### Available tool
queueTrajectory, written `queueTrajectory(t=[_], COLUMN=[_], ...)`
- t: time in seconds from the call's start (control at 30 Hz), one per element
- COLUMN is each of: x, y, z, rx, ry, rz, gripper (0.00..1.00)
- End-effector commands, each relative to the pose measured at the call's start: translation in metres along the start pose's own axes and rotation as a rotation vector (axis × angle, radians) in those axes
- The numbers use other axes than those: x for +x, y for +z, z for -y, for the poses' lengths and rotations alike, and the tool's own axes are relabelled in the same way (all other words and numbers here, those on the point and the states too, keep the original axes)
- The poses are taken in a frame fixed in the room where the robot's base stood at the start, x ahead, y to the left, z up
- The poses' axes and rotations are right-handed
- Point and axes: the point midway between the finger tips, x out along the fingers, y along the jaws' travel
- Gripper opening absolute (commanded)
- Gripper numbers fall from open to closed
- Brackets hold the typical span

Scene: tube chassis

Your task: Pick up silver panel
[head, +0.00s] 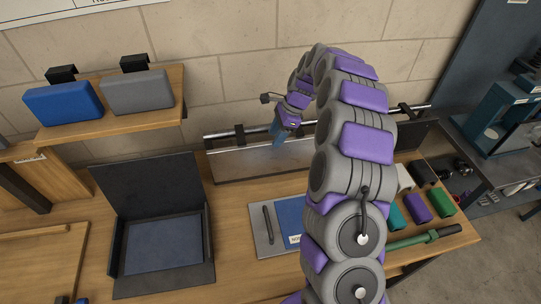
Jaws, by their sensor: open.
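A long silver panel (245,166) stands upright along the back of the wooden workbench, below a metal rail (221,133). Its right part is hidden behind my arm. My gripper (277,134) is open, small in the head view, near the rail and above the panel's upper edge. Its fingers point downward. Nothing shows between them, and I cannot tell whether they touch the panel.
A black open case (160,245) sits at left. A blue box (62,103) and a grey box (137,92) stand on a raised shelf (160,118). A grey tray (262,238) lies in front of the panel. Coloured blocks (416,207) and a green tool (425,238) are at right.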

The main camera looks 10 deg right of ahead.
Motion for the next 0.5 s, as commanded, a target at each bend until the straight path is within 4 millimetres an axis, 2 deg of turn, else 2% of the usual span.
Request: queueTrajectory(t=[0.37,0.5], x=[0.047,0.053], y=[-0.001,-0.001], z=[0.004,0.004], rx=[0.000,0.000], ry=[0.006,0.003], rz=[-0.001,-0.001], gripper=[0.49,0.49])
